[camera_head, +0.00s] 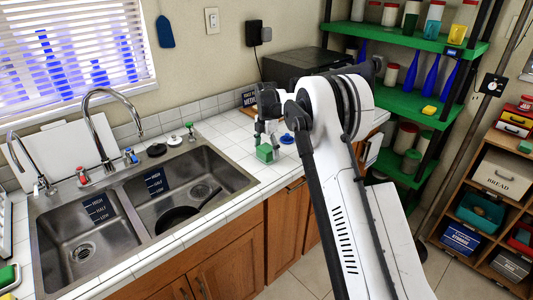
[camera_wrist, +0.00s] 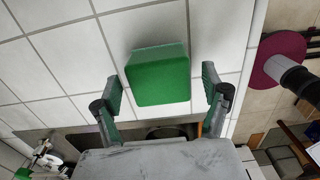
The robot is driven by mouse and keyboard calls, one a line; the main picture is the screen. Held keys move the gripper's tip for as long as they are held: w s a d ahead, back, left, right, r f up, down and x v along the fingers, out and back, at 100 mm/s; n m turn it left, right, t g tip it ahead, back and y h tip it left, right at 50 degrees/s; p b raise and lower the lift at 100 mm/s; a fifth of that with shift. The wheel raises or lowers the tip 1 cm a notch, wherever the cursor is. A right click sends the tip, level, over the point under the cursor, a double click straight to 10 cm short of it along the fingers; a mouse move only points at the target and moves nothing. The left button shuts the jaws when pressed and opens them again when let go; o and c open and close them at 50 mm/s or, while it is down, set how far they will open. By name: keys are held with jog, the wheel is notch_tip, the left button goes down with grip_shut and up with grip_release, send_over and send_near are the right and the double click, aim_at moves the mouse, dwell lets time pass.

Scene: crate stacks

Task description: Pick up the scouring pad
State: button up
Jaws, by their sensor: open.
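A green block-shaped pad (camera_head: 265,153), which looks like the scouring pad, is on the white tiled counter right of the sink. In the wrist view the pad (camera_wrist: 158,78) sits between my two fingers, with visible gaps on both sides. My gripper (camera_head: 267,138) is open and points down over it. In the wrist view my gripper (camera_wrist: 161,88) has its fingertips spread to the left and right of the pad, not touching it. I cannot tell the exact height of the fingertips above the counter.
A double sink (camera_head: 136,222) with a dark pan (camera_head: 186,217) lies left of the pad. A dark microwave-like box (camera_head: 300,64) is behind. Green shelves (camera_head: 410,103) stand at the right.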

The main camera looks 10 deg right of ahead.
jog(key=shift+f, duration=1.15)
jog(key=c, duration=1.1)
jog(key=shift+r, duration=0.1)
notch_tip(320, 180, up, 4)
jog(key=shift+b, duration=0.3)
jog(key=s+a+r, duration=0.1)
jog(key=a+r, duration=0.1)
jog(key=a, duration=0.1)
jog(key=s+a+r, duration=0.2)
jog(key=a, duration=0.2)
jog(key=s+a+r+b, duration=0.1)
jog(key=s+a+r, duration=0.1)
jog(key=a+r, duration=0.1)
jog(key=shift+s+a, duration=0.1)
jog(key=shift+a, duration=0.15)
